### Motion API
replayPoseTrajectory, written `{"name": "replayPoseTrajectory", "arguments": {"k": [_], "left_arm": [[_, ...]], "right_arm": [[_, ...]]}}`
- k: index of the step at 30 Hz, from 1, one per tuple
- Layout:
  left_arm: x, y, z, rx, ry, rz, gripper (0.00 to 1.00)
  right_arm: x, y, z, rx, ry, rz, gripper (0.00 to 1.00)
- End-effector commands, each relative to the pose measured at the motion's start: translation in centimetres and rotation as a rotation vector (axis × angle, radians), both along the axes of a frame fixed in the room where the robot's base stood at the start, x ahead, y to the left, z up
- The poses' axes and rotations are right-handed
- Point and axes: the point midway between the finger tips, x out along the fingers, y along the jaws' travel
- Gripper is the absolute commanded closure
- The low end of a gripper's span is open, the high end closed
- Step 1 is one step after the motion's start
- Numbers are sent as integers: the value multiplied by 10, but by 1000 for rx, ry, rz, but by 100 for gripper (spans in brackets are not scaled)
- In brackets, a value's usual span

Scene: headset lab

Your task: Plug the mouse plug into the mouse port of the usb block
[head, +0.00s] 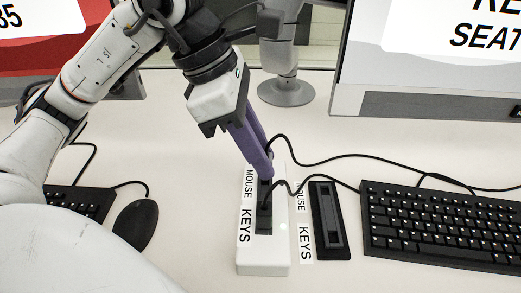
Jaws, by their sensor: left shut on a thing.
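The usb block (248,262) is white with a dark inset strip, labelled MOUSE at its far end and KEYS nearer the front. A black plug with a cable (265,204) stands in the strip beside the KEYS label. My left gripper (265,172) points down with its purple fingers shut at the MOUSE end of the block. A black cable (283,143) leads away from the fingertips to the right. The plug between the fingers and the mouse port are hidden, so I cannot tell whether the plug is in the port. My right gripper is not in view.
A black holder (343,253) with MOUSE and KEYS labels lies right of the block. A keyboard (440,225) lies farther right. A mouse (135,224) and another keyboard (82,200) are at left. A round grey stand base (286,93) and monitors stand behind.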

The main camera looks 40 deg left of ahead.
Motion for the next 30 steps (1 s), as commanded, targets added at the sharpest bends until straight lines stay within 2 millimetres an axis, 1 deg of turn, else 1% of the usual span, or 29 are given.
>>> {"name": "replayPoseTrajectory", "arguments": {"k": [20, 21, 24, 30], "left_arm": [[0, 0, -18, 0, 0, 0, 100], [0, 0, -17, 0, 0, 0, 74], [0, 0, -17, 0, 0, 0, 59], [0, 0, -18, 0, 0, 0, 59]], "right_arm": [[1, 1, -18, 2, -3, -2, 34], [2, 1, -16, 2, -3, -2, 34], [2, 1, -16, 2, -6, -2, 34], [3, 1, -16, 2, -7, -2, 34]]}}
